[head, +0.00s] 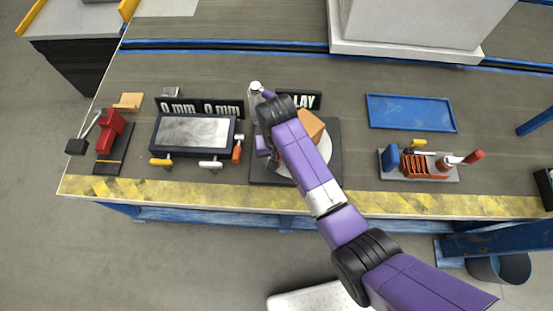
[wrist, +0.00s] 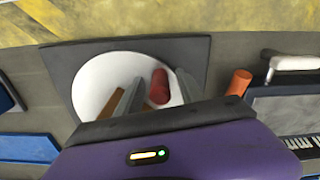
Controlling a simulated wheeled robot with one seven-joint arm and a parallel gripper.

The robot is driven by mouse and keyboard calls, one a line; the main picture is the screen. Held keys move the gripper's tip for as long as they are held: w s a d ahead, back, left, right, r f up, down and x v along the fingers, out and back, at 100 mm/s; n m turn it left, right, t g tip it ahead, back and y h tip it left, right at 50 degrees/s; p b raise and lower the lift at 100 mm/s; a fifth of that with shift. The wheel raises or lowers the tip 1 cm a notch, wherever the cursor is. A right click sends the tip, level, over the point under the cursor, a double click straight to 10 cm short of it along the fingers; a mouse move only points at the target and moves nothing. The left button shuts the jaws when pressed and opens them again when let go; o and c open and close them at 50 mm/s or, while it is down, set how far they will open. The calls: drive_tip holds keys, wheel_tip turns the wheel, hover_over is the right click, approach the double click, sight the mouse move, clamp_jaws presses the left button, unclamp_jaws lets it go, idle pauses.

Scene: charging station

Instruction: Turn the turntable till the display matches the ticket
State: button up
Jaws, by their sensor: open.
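The turntable is a white disc (wrist: 92,88) on a dark square base (wrist: 60,60). In the head view its base (head: 333,170) is partly hidden by my arm. An orange-brown block (head: 311,125) stands on it and also shows in the wrist view (wrist: 118,98). A red cylinder (wrist: 160,86) stands on the disc. My gripper (wrist: 158,78) is open over the disc, its grey fingers on either side of the red cylinder; I cannot tell if they touch it. A sign ending in "LAY" (head: 306,101) is behind the turntable, partly hidden. I cannot make out a ticket.
Left of the turntable are a grey-topped panel with knobs (head: 194,132), "0 mm" signs (head: 178,107) and a red clamp-like device (head: 111,131). A blue tray (head: 410,112) and a plate of small parts (head: 420,166) are to the right. A yellow-striped edge (head: 200,194) runs along the front.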

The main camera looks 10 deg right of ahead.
drive_tip(key=shift+f, duration=0.3)
clamp_jaws()
idle(1.3)
